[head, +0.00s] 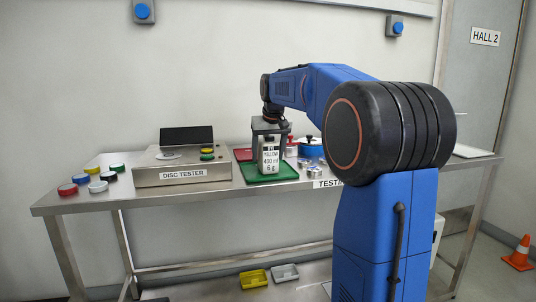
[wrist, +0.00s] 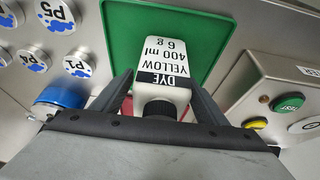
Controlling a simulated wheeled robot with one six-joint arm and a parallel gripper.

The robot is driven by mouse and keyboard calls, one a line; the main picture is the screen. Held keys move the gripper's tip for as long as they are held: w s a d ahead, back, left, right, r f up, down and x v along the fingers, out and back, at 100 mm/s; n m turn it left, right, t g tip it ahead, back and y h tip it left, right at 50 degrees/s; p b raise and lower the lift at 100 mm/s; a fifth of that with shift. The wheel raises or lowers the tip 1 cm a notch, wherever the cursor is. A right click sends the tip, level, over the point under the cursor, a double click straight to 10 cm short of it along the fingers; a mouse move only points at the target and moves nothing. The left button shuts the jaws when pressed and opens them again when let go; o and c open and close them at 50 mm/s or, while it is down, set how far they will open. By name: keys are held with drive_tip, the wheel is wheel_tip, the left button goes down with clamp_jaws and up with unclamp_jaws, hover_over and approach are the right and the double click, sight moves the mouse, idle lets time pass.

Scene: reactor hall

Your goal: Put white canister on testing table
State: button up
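The white canister (head: 269,158) stands upright over the green tray (head: 262,178) on the testing table (head: 120,199). Its label reads dye, yellow, 400 ml, 6 g. In the wrist view, the canister (wrist: 170,45) has its dark cap towards my gripper and the green tray (wrist: 222,70) behind it. My gripper (head: 269,143) comes down from above with a finger on each side of the canister. In the wrist view, the fingertips of my gripper (wrist: 163,82) appear to press its sides. Whether its base touches the tray, I cannot tell.
The disc tester (head: 182,172) stands left of the green tray, with several coloured discs further left. A red tray (head: 243,154), a blue pot (head: 311,148) and small metal tins (head: 314,172) are close by. Yellow (head: 254,279) and grey (head: 285,272) bins lie below.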

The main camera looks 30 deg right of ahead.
sight(270, 136)
drive_tip(key=v, duration=1.2)
drive_tip(key=shift+r, duration=0.15)
drive_tip(key=shift+s, duration=0.1)
